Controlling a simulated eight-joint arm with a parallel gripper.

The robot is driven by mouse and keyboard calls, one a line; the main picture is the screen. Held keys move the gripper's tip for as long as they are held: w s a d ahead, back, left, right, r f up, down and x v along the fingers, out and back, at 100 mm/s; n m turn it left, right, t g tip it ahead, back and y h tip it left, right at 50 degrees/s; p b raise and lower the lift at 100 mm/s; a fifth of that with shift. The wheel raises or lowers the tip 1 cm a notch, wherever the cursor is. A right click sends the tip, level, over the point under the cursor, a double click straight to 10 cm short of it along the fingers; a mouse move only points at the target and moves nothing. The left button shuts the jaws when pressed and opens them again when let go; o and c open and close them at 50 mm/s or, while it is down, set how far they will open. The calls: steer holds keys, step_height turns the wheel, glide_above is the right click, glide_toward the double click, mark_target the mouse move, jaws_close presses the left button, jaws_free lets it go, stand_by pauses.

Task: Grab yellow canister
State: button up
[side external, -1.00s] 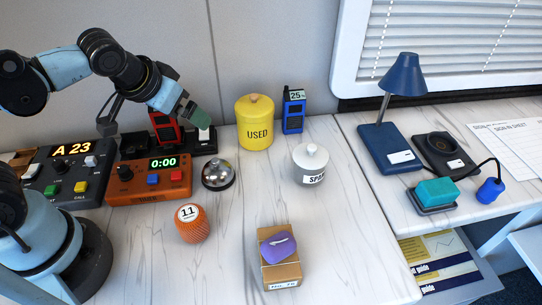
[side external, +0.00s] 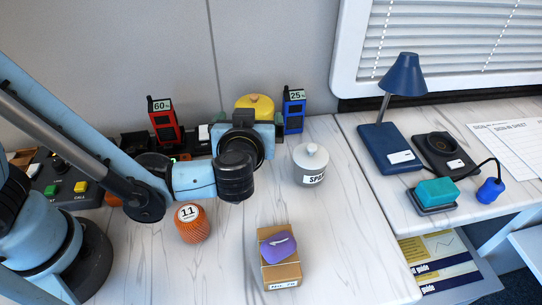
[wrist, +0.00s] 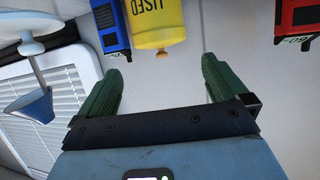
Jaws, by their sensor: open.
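The yellow canister (side external: 256,103) stands at the back of the white table near the wall. In the side view only its lid and upper part show above my arm, which hides the rest. In the wrist view the canister (wrist: 158,25) appears upside down at the top, with its "USED" label and lid knob showing. My gripper (wrist: 162,73) has two green fingers spread wide. The canister lies ahead of the gap between them, apart from both fingers. The gap is empty.
A blue radio (side external: 294,111) stands close at the canister's right, and a red radio (side external: 164,122) at its left. A lidded white jar (side external: 310,165) is right of my wrist. An orange ball (side external: 192,224) and a small box (side external: 281,272) stand nearer the front.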

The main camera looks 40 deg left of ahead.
mark_target(255, 106)
steer(key=shift+f+x, duration=0.1)
steer(key=shift+x, duration=2.9)
steer(key=shift+f+x, duration=0.15)
steer(key=shift+x, duration=2.8)
steer(key=shift+d, duration=0.1)
steer(key=shift+c, duration=0.3)
steer(key=c, duration=1.1)
steer(key=shift+o, duration=0.2)
steer(key=shift+r, duration=0.2)
